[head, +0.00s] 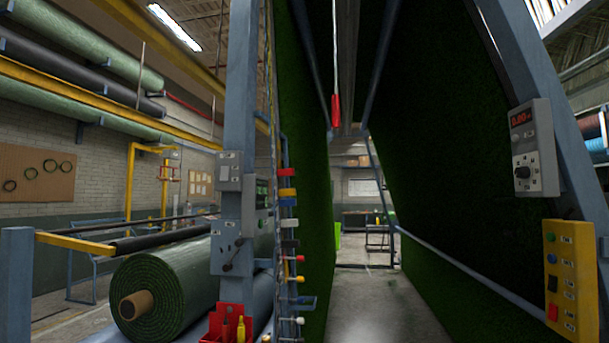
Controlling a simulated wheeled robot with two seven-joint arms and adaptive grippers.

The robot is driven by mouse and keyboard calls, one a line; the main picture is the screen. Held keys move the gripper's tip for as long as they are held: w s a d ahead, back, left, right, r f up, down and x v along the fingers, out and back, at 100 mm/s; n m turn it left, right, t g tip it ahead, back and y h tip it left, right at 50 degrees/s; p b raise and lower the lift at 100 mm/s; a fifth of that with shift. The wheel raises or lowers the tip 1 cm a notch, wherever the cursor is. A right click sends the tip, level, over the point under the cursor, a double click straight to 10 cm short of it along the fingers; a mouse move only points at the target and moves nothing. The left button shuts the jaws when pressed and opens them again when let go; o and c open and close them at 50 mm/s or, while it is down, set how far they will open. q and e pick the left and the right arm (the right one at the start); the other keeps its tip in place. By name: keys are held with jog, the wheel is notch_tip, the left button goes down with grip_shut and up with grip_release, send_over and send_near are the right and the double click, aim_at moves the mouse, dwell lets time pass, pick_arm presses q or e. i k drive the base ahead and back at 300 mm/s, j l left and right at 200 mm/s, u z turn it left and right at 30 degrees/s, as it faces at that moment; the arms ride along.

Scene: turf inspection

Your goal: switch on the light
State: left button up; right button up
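A red pull handle (336,110) hangs on a thin pale cord between the dark green turf sheets, near the top centre. Grey switch boxes (229,172) are mounted on the blue post left of centre, with a lever box (231,247) below. A grey control box (534,148) with a red display and a black dial is on the right frame. A yellow box (572,282) with green, blue and red buttons is at the lower right. I cannot tell which of these works the light. Neither of my grippers is in view.
A lit ceiling lamp (174,27) is at the upper left. A large turf roll (150,300) lies at lower left. A red tool holder (228,322) stands by the post. The grey floor aisle (372,305) between the turf sheets looks clear toward a far bench (366,214).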

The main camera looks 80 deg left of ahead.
aim_at(223, 169)
jog(key=u, duration=3.35)
